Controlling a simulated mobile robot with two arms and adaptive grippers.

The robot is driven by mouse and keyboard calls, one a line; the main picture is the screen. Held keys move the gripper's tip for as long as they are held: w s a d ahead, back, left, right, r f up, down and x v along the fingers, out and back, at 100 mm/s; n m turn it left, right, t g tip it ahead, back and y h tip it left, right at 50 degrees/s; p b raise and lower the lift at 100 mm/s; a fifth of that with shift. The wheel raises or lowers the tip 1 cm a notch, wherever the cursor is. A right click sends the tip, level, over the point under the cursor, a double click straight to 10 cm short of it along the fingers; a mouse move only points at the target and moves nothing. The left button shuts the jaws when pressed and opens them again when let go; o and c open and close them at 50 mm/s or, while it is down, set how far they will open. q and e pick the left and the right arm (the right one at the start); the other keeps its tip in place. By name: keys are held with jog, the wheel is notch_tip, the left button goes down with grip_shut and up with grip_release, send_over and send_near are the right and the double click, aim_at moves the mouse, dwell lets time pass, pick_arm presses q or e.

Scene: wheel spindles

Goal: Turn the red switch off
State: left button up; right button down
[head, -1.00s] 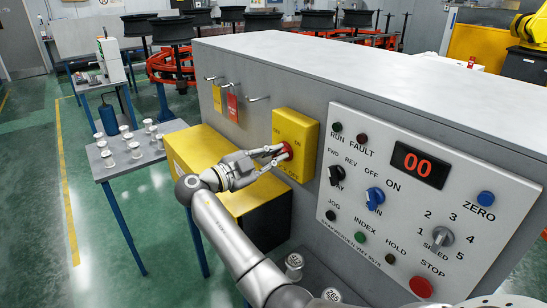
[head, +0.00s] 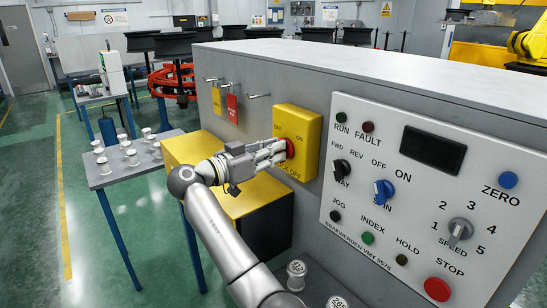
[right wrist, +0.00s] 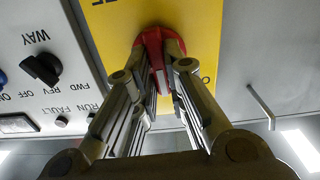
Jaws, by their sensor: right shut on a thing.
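The red switch (head: 290,148) is a round knob on a yellow box (head: 312,135) fixed to the grey cabinet's side. My right gripper (head: 282,151) is shut on this knob, its fingers reaching in from the left. In the right wrist view the red knob (right wrist: 153,38) sits between the two fingertips (right wrist: 161,55), against the yellow plate. The fingers hide much of the knob and some lettering, so I cannot read its pointing exactly. The display (head: 432,149) on the white panel is dark. My left gripper is not in view.
The white control panel (head: 400,215) with knobs and buttons is right of the box. Hooks (head: 259,96) with a red tag (head: 232,109) and a yellow tag are at left. A small table (head: 110,178) with several metal parts stands further left.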

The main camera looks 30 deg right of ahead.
jog(key=n+p, duration=0.1)
jog(key=n, duration=0.7)
jog(key=shift+w, duration=0.2)
dwell(0.3)
jog(key=c, duration=1.5)
grip_release()
jog(key=a, duration=0.8)
jog(key=s+a, duration=0.1)
jog(key=a, duration=0.3)
jog(key=shift+a, duration=0.1)
jog(key=shift+f, duration=0.1)
